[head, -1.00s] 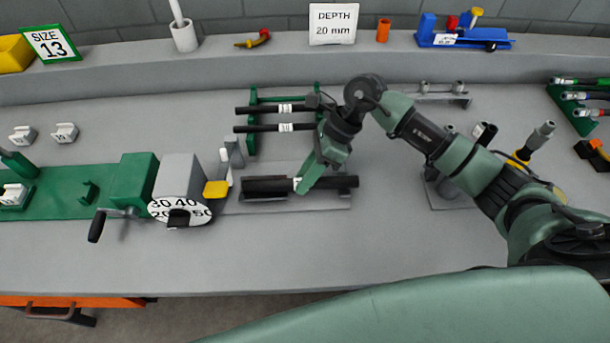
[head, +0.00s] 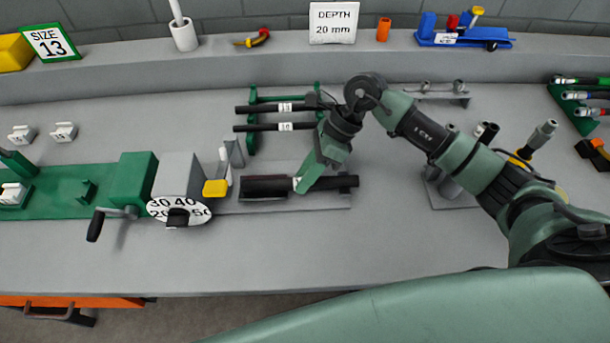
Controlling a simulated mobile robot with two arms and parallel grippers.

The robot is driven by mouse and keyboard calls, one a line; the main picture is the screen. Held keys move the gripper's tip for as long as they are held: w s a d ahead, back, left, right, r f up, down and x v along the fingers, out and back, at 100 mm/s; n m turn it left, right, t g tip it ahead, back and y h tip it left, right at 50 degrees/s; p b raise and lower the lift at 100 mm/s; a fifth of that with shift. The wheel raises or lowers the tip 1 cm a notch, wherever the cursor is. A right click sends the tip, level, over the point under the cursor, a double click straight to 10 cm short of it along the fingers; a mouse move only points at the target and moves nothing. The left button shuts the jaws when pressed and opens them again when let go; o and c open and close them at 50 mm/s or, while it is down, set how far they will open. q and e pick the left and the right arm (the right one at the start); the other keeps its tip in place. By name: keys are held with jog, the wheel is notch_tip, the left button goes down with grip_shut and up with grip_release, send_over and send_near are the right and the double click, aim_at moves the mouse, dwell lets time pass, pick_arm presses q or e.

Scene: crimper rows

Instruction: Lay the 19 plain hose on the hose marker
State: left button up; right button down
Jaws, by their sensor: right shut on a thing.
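A thick black hose (head: 342,182) lies level, left to right, along a grey fixture (head: 318,201) with a low dark trough near the table's middle, which looks like the hose marker. I cannot tell whether the hose fully rests in it. My right gripper (head: 306,184) is shut around the hose near its middle, fingers pointing down, beside a bit of white label. The size on that label is hidden. The hose's left stretch shows a dark reddish tint. My left gripper is not in view.
A green rack (head: 252,142) behind holds two labelled black hoses. Left stands a green machine (head: 133,180) with a crank and numbered dial (head: 180,210). A yellow block (head: 215,188) sits just left of the fixture. The front table strip is clear.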

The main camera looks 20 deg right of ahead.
jog(key=shift+f+b, duration=0.1)
jog(key=shift+b, duration=0.3)
dwell(0.4)
jog(key=c, duration=1.1)
grip_release()
jog(key=p+v, duration=0.2)
jog(key=v, duration=0.5)
jog(key=shift+d+r, duration=0.25)
jog(key=shift+r, duration=0.05)
